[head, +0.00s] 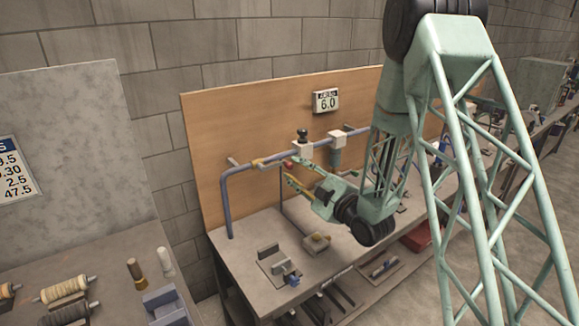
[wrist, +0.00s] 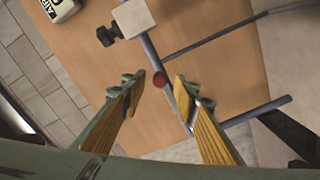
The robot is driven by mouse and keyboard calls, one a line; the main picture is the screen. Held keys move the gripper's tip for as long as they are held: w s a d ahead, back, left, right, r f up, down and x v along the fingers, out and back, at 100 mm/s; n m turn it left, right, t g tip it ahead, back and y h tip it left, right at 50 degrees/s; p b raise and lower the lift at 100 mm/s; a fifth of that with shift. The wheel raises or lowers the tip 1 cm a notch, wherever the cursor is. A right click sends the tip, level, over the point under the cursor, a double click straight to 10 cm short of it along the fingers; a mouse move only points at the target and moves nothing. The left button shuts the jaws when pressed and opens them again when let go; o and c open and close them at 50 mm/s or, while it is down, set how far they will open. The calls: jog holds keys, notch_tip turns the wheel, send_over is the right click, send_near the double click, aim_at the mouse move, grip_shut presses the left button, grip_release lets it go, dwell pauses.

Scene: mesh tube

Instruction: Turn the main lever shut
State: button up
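A blue pipe (head: 233,180) runs along the wooden board. My gripper (head: 287,171) is open in front of the pipe. No contact is clear. The right finger hides part of the pipe.
Small fixtures (head: 278,264) stand on the bench below.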

aim_at(291, 167)
jog(key=shift+x, duration=1.75)
grip_shut()
